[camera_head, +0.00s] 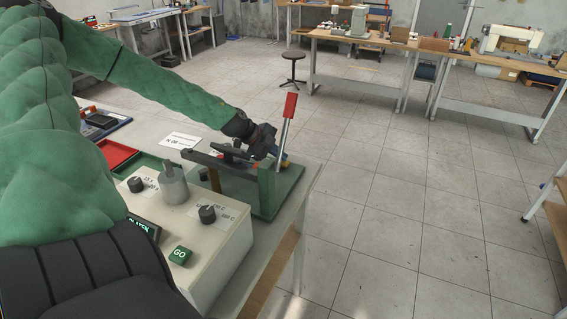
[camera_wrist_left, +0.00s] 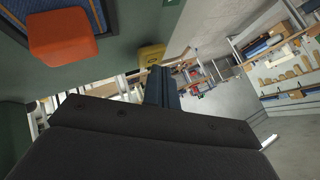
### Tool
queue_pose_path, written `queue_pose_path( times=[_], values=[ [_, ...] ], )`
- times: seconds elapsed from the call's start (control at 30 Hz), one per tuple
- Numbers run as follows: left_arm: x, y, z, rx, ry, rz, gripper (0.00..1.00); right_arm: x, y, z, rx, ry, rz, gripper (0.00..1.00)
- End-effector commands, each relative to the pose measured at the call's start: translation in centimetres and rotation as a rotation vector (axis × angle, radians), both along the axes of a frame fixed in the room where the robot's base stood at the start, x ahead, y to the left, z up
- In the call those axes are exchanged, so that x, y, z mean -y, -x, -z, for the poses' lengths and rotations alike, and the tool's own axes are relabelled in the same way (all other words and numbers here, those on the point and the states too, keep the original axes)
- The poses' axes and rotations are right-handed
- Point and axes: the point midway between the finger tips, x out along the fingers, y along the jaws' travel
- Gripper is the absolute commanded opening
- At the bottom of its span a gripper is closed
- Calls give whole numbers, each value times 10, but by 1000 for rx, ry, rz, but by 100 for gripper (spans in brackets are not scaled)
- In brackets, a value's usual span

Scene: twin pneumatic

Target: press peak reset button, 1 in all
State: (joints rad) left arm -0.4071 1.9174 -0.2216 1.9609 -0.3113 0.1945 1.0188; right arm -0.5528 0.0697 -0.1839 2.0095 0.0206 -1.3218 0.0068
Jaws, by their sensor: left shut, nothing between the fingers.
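My left gripper (camera_head: 270,148) is shut and empty, low over the green fixture (camera_head: 290,188) at the bench's right end. In the left wrist view its closed fingers (camera_wrist_left: 162,85) point at the green surface, close to a small yellow block (camera_wrist_left: 152,57). An orange-red block (camera_wrist_left: 62,40) stands out to the left, beside a blue panel (camera_wrist_left: 88,12). I cannot read a label that tells which is the peak reset button, nor tell whether the fingers touch the yellow block. My right gripper is not in view.
A lever with a red handle (camera_head: 290,106) stands upright just right of the gripper. A pale control box (camera_head: 205,245) with black knobs and a green GO button (camera_head: 180,256) is nearer. A red tray (camera_head: 117,153) lies left. The tiled floor (camera_head: 400,220) at right is clear.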

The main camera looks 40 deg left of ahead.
Motion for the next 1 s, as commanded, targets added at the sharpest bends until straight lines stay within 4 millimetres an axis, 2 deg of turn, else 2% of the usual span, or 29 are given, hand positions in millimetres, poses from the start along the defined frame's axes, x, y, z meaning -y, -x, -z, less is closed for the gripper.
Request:
queue_pose_path(
  times=[1.0],
  values=[
    [0, 0, 9, 0, 0, 0, 0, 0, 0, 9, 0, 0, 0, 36]
  ],
)
